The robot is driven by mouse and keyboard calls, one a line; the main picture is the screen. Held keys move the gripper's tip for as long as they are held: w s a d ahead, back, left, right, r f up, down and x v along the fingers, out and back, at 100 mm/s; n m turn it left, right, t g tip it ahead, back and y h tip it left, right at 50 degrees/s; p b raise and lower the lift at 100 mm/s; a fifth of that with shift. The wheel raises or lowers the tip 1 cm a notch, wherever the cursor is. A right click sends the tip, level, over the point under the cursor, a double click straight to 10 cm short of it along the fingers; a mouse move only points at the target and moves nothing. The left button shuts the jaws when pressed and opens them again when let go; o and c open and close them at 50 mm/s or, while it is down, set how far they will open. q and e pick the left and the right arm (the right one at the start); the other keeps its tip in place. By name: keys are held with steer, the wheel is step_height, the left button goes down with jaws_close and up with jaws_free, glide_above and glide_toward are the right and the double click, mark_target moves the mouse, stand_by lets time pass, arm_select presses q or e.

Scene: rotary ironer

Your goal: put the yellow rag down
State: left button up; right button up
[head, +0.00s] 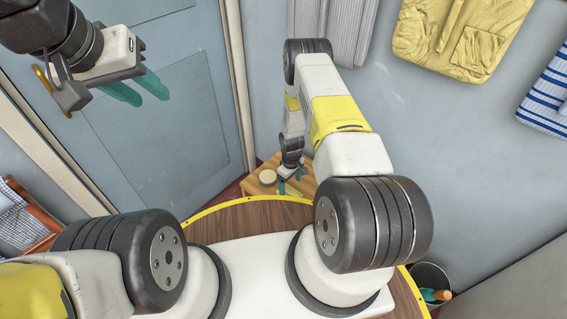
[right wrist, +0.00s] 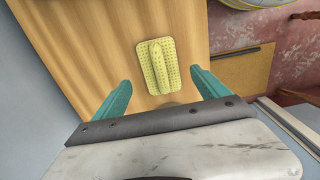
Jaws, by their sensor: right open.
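The yellow rag (right wrist: 146,74) shows in the right wrist view as a small dotted rectangle with a raised fold along its middle. It appears to lie flat on the wooden table top (right wrist: 95,45). My right gripper (right wrist: 163,86) is open and empty, its teal fingers spread wide on either side of the rag's near end and apart from it. In the head view, my right gripper (head: 290,184) is small, over the wooden table, and the rag is hard to make out there. My left gripper (head: 139,90) hangs at upper left, fingers apart, empty.
A round cream object (head: 267,177) stands on the small table (head: 252,187) near my right gripper. A blue-grey door (head: 160,120) is at left. A bin (head: 433,276) stands at lower right. A yellow garment (head: 455,35) and striped cloth (head: 548,95) hang on the wall.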

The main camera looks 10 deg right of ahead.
step_height(320, 180, up, 7)
step_height(320, 180, up, 37)
steer(key=m+t, duration=0.3)
steer(key=m, duration=0.1)
glide_above(290, 190)
steer(key=s+a+r+m+t+y, duration=0.1)
steer(key=s+r+t+y, duration=0.1)
steer(key=s+r, duration=1)
steer(key=s+r+m, duration=0.1)
steer(key=s+r, duration=0.2)
steer(key=s, duration=0.3)
steer(key=s+a+r+m+t, duration=0.1)
steer(key=s+r, duration=0.3)
steer(key=s, duration=0.2)
steer(key=shift+s+a+r, duration=0.15)
steer(key=shift+s+r, duration=0.05)
steer(key=shift+s, duration=0.05)
steer(key=shift+o, duration=0.4)
